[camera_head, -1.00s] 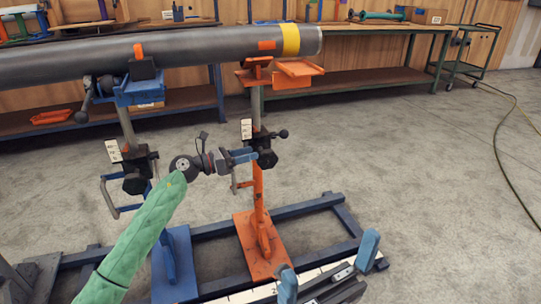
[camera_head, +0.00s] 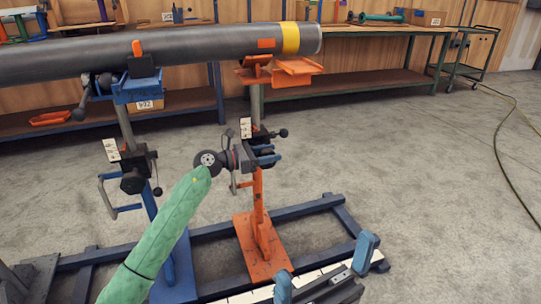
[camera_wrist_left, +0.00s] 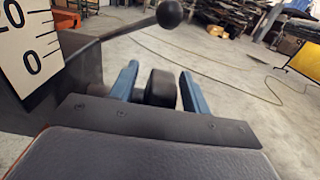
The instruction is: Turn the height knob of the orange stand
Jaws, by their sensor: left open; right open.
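The orange stand (camera_head: 259,190) rises from its orange base plate and supports the pipe (camera_head: 190,52) near its yellow-banded end. Its dark clamp block carries a lever ending in a black ball (camera_head: 283,133), also seen in the left wrist view (camera_wrist_left: 169,13). My left gripper (camera_head: 268,156) is at this block, open. In the left wrist view a black round knob (camera_wrist_left: 160,88) lies between the two blue fingers (camera_wrist_left: 158,90), with a gap visible on the right side. The head view mostly hides the knob behind my gripper. My right gripper (camera_head: 324,270) is open and empty at the bottom.
A blue stand (camera_head: 125,125) with a crank handle stands left of the orange one. Both rest on a dark blue floor frame (camera_head: 310,208). A white scale plate (camera_wrist_left: 25,40) is close to my left wrist camera.

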